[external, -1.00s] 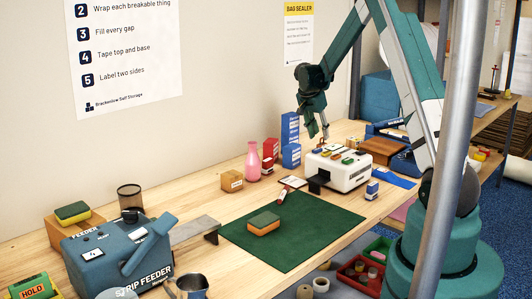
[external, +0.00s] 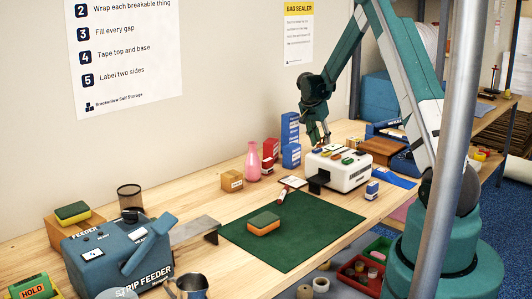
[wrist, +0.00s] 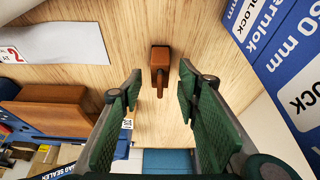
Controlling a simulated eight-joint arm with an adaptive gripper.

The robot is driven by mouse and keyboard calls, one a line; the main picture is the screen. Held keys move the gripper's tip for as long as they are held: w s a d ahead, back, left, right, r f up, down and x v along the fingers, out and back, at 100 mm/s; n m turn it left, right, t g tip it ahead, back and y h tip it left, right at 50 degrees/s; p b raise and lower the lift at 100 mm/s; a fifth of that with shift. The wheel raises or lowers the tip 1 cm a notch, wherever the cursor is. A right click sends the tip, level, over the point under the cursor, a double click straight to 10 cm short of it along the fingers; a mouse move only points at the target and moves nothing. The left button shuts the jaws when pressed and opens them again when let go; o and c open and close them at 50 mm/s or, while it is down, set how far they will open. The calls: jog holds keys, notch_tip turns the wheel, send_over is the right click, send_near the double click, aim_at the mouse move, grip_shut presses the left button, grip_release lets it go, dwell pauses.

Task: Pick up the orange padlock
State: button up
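The orange-brown padlock (wrist: 160,57) stands on the wooden bench in the upper middle of the wrist view, with a narrower part reaching down from its block. My gripper (wrist: 161,82) is open and empty. Its two green fingers are on either side of the padlock's line, and the padlock shows in the gap just beyond the tips. No contact is visible. In the external view my gripper (external: 319,143) is low behind the white machine. I cannot make out the padlock there; it is hidden by the machine or the gripper.
Blue boxes (wrist: 285,75) stand close on the right in the wrist view; they also show in the external view (external: 291,155). A brown box (external: 380,150) is beside the white machine (external: 350,172). Bare bench surrounds the padlock. A green mat (external: 300,245) lies in front.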

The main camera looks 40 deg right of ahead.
jog(key=shift+x, duration=1.35)
jog(key=shift+c, duration=0.5)
grip_shut()
